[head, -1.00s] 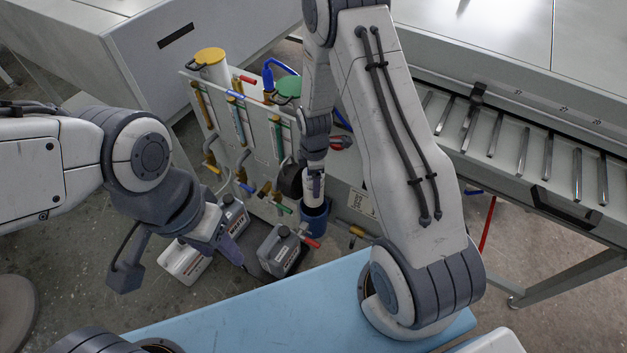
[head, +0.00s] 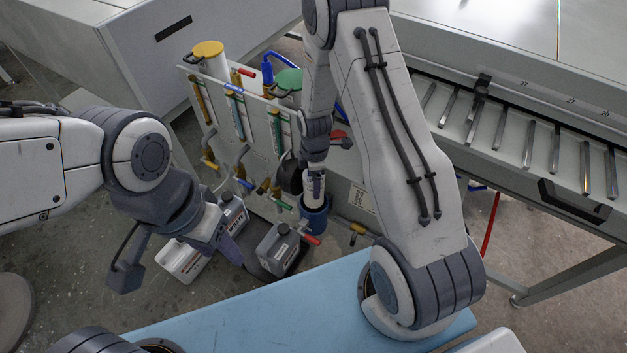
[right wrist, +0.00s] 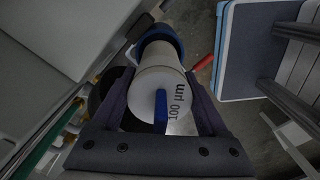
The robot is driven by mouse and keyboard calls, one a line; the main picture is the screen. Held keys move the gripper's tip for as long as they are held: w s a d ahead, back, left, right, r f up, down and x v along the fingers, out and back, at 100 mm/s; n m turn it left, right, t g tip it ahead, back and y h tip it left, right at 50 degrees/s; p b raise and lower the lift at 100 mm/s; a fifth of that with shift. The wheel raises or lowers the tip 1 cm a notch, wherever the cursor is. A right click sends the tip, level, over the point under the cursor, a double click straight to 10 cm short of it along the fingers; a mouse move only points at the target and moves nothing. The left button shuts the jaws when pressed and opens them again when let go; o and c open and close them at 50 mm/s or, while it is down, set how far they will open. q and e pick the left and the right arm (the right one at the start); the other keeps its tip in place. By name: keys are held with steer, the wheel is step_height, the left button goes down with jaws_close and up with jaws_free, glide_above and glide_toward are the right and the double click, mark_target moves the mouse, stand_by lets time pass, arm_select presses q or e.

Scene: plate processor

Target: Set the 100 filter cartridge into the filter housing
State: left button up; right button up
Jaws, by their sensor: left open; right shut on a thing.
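The 100 filter cartridge (right wrist: 155,85) is a white cylinder with a blue handle and "100 µm" on its top end. In the head view the cartridge (head: 314,188) hangs upright below my right arm. My right gripper (right wrist: 160,100) is shut on it near its top, one finger on each side. The filter housing (head: 314,218) is a blue, open-topped cup directly below. Its blue rim (right wrist: 158,32) surrounds the cartridge's far end in the right wrist view; how deep that end sits is hidden. My left gripper (head: 230,250) is open and empty, beside the canisters.
A grey panel with coloured pipes and valves (head: 240,120) stands left of the housing. A red-handled valve (head: 308,238) is close to the housing. A roller conveyor (head: 525,150) is at the right.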

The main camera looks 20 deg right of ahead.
steer(key=shift+f, duration=0.15)
steer(key=shift+f, duration=0.15)
stand_by(0.4)
steer(key=shift+f, duration=0.1)
steer(key=shift+f+b, duration=0.7)
steer(key=shift+f, duration=0.1)
steer(key=shift+f+b, duration=1.35)
steer(key=shift+f, duration=0.55)
steer(key=shift+f, duration=0.1)
